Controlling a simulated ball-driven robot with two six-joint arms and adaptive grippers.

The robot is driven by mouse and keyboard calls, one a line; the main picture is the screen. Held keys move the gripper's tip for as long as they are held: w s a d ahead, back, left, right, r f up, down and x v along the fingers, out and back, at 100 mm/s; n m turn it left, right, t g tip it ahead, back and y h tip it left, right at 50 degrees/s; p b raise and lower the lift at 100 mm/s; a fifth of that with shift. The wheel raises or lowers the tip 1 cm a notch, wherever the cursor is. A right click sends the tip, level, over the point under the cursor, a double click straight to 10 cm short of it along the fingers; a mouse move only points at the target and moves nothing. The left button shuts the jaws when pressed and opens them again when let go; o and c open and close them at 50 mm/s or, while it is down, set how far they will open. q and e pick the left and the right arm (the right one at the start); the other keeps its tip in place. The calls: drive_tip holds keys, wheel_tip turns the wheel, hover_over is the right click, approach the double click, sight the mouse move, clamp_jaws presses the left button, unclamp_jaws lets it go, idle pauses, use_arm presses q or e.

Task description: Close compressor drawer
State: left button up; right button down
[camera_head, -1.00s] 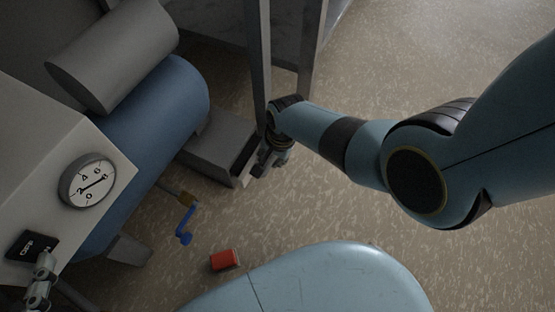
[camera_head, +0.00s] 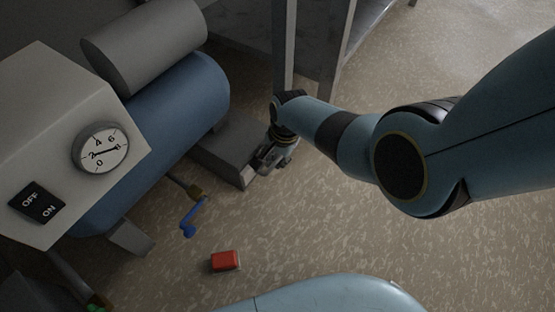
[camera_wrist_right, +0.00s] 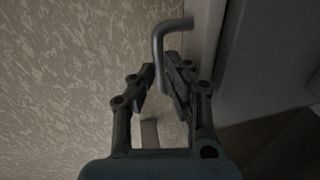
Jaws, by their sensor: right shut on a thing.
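The blue compressor tank (camera_head: 160,130) stands at the left in the head view. The grey drawer housing (camera_head: 225,145) sits beside its right end, and I see no open gap behind the drawer's front (camera_head: 248,177). My right gripper (camera_head: 266,160) is at this front. In the right wrist view my right gripper (camera_wrist_right: 162,82) has its fingers around the bent grey drawer handle (camera_wrist_right: 158,45), shut on it. The pale drawer front (camera_wrist_right: 206,45) is close to the right finger. My left gripper is not in view.
A box with a gauge (camera_head: 101,148) and an OFF/ON switch (camera_head: 37,202) is at the left. A blue valve lever (camera_head: 192,217) sticks out below the tank. A red block (camera_head: 225,261) lies on the floor. A table leg (camera_head: 284,50) stands close behind my right gripper.

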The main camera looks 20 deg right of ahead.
drive_tip(key=shift+w+a, duration=0.1)
drive_tip(key=shift+w, duration=0.05)
drive_tip(key=c, duration=1.6)
unclamp_jaws()
drive_tip(key=shift+f, duration=0.1)
drive_tip(key=shift+c, duration=0.2)
wheel_tip(320, 180, up, 12)
drive_tip(key=s+d, duration=0.1)
drive_tip(key=shift+s, duration=0.35)
drive_tip(key=shift+d+f, duration=0.1)
drive_tip(key=shift+f, duration=0.05)
